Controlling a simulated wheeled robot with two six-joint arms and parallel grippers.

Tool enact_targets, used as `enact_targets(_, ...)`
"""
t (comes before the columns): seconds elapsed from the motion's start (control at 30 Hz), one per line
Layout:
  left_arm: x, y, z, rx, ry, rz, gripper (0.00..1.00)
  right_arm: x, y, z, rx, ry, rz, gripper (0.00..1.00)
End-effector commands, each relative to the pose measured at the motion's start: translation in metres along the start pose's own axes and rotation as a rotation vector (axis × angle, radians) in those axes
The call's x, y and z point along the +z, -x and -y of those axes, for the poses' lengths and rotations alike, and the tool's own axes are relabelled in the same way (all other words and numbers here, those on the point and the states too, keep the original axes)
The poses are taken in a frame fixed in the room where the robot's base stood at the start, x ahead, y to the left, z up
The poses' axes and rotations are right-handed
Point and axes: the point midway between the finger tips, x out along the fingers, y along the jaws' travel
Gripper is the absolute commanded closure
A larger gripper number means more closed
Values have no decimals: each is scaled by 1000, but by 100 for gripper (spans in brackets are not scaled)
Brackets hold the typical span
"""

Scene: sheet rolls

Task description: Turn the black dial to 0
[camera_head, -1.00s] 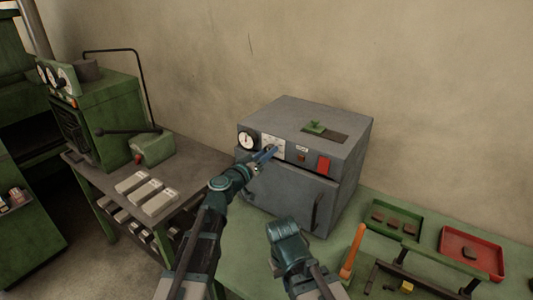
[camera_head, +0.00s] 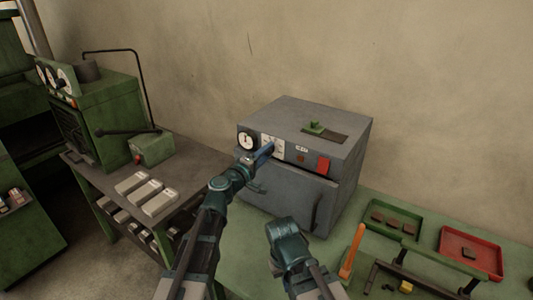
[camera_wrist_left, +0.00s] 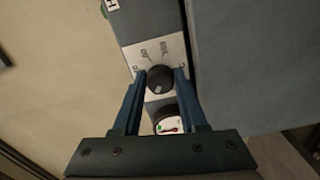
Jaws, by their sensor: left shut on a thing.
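The black dial (camera_wrist_left: 160,80) sits on a white plate (camera_wrist_left: 137,54) with printed marks, on the front of a grey oven-like box (camera_head: 290,182). In the left wrist view my left gripper (camera_wrist_left: 160,82) has its two blue fingers on either side of the dial, shut on it. In the head view my left gripper (camera_head: 264,151) reaches the white plate, and its fingers hide the dial there. Which mark the dial points at is too small to tell. My right gripper (camera_head: 284,229) hangs in front of the box, away from it; its fingers do not show clearly.
A round gauge (camera_head: 247,141) is left of the dial plate, and a red switch (camera_head: 323,165) is to its right. A door handle (camera_head: 316,211) sticks out below. A green tray (camera_head: 372,207), a red tray (camera_head: 497,265) and an orange handle (camera_head: 352,251) are at the right.

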Motion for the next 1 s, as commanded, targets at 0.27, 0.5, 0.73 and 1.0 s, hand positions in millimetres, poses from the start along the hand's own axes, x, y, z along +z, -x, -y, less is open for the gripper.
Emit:
enact_targets(0.27,0,0,0,0,260,-1,100,0,0,0,0,0,0,100)
enact_targets(0.5,-1,0,-1,0,487,-1,100,0,1,0,0,0,0,100)
enact_targets(0.73,-1,0,-1,0,695,-1,100,0,1,0,0,0,0,100)
enact_targets(1.0,-1,1,-1,-1,887,-1,100,0,2,0,0,0,0,100)
